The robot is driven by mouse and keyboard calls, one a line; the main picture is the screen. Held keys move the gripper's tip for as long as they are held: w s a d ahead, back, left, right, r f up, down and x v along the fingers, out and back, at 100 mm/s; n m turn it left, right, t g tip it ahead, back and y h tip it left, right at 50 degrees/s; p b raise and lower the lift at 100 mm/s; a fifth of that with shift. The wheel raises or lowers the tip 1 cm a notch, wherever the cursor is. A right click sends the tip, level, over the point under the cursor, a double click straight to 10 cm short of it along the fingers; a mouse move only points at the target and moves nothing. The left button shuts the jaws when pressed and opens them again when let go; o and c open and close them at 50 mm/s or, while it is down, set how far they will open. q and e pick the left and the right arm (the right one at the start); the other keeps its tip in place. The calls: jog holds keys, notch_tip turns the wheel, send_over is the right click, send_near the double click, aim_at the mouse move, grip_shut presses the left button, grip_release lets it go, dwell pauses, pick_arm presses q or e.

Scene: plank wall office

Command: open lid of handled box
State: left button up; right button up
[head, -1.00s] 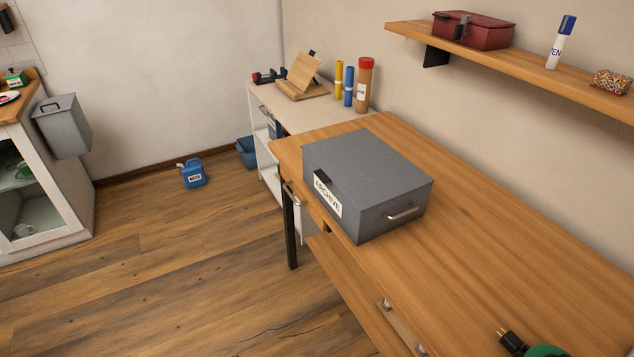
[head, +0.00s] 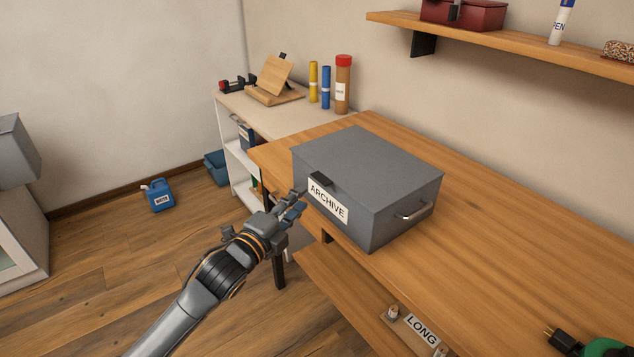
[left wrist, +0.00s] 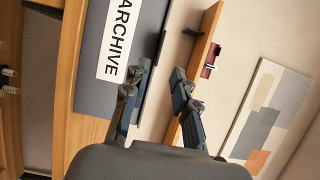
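The handled box (head: 365,160) is a grey metal box with its lid shut, standing on the wooden desk. Its front has a white ARCHIVE label (head: 328,198), with a black tab (head: 321,179) above it at the lid's front edge. A silver handle (head: 415,213) is on its right side. My left gripper (head: 298,202) is just in front of the box, left of the label and a little below the tab. In the left wrist view the box (left wrist: 92,85) lies ahead, and the fingers (left wrist: 160,70) are apart with nothing between them. My right gripper is out of view.
The desk (head: 500,260) is clear right of the box, up to a green object (head: 608,345) with a black plug. A wall shelf (head: 500,48) holds a red box (head: 465,14). A side table (head: 285,112) behind carries several tubes. A blue jug (head: 158,195) stands on the floor.

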pick_arm(q)
jog(key=x, duration=0.8)
jog(key=shift+w+d, duration=0.25)
jog(key=shift+w, duration=0.05)
jog(key=shift+c, duration=0.5)
grip_shut()
